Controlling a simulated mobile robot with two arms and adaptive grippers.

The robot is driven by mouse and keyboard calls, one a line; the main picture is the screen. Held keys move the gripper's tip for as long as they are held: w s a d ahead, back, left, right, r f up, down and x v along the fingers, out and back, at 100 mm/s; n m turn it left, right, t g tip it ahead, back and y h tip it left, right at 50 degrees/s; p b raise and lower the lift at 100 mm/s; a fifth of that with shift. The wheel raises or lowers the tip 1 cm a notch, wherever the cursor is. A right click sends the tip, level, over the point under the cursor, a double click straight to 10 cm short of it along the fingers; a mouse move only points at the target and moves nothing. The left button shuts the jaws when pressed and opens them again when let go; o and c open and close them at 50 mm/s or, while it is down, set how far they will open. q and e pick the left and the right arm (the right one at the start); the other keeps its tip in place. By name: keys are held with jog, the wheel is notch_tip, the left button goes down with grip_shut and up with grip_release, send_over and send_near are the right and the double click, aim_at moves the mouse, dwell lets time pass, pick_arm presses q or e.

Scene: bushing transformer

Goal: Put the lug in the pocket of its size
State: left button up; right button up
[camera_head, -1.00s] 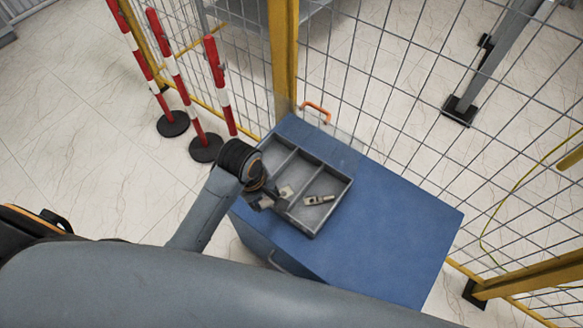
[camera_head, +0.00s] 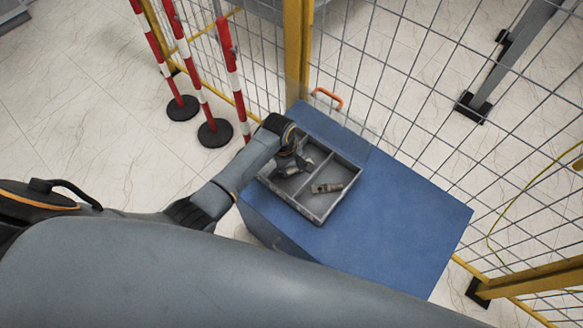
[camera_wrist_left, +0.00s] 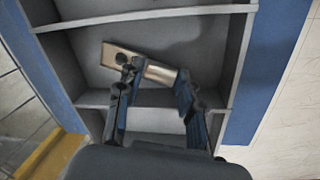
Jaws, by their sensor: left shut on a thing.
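A grey tray (camera_head: 318,219) with three compartments sits on the blue cabinet. One metal lug (camera_head: 327,187) lies in the near-right compartment. My left gripper (camera_head: 287,170) is over the tray, left of that lug. The left wrist view shows the gripper (camera_wrist_left: 157,78) shut on a second lug (camera_wrist_left: 128,57), with its round barrel between the fingertips and its flat holed end sticking out to the left. This lug is in or just above the middle compartment; whether it touches the floor of it I cannot tell. The head view does not show it clearly. My right gripper is not in view.
The blue cabinet top (camera_head: 400,220) is clear right of the tray. A wire mesh fence with a yellow post (camera_head: 297,50) runs behind. Red-and-white posts (camera_head: 233,80) stand at the left.

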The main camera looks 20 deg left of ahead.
pick_arm(q)
jog(key=shift+f, duration=0.3)
jog(key=shift+f, duration=0.15)
jog(key=o, duration=1.2)
jog(key=r, duration=0.4)
jog(key=s+a+r+p, duration=0.1)
jog(key=r, duration=0.7)
jog(key=shift+s+a+r, duration=0.1)
jog(key=shift+s+a, duration=0.05)
jog(key=shift+s, duration=0.1)
